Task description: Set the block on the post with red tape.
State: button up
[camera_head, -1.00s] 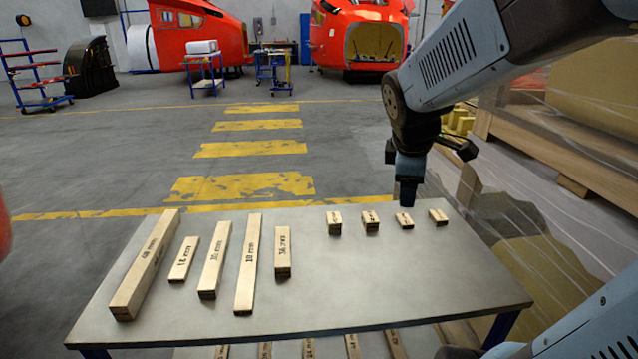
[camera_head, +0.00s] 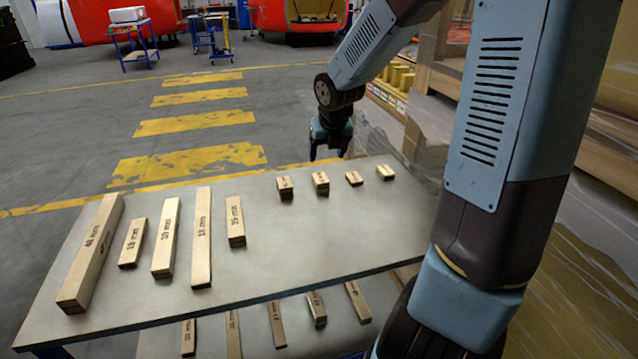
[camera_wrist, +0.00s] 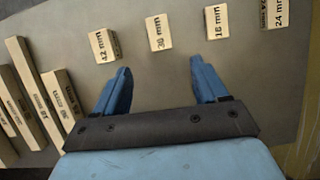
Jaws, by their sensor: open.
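Four short wooden blocks stand in a row near the table's far edge. In the wrist view they are marked 42 mm (camera_wrist: 104,45), 36 mm (camera_wrist: 159,32), what looks like 16 mm (camera_wrist: 216,21), and 24 mm (camera_wrist: 277,13). The head view shows the same row, such as the second block from the left (camera_head: 320,182). My gripper (camera_head: 330,155) is at the far edge, behind and above this row. In the wrist view its blue fingers (camera_wrist: 161,68) are apart and empty, with the 36 mm block beyond the gap between the tips. I see no post with red tape.
The metal table (camera_head: 300,237) also holds several longer wooden blocks on its left, including a long thick one (camera_head: 92,250). More blocks lie on a lower shelf (camera_head: 255,338). Crates and wrapped stacks stand at the right.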

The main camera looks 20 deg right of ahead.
aim_at(320, 177)
jog(key=shift+x, duration=4.15)
jog(key=shift+w+x, duration=0.2)
jog(key=shift+x, duration=1.2)
jog(key=shift+w+x, duration=0.25)
jog(key=shift+x, duration=1.2)
jog(key=shift+r, duration=0.25)
jog(key=c, duration=1.1)
jog(key=shift+c, duration=0.2)
jog(key=shift+r, duration=0.1)
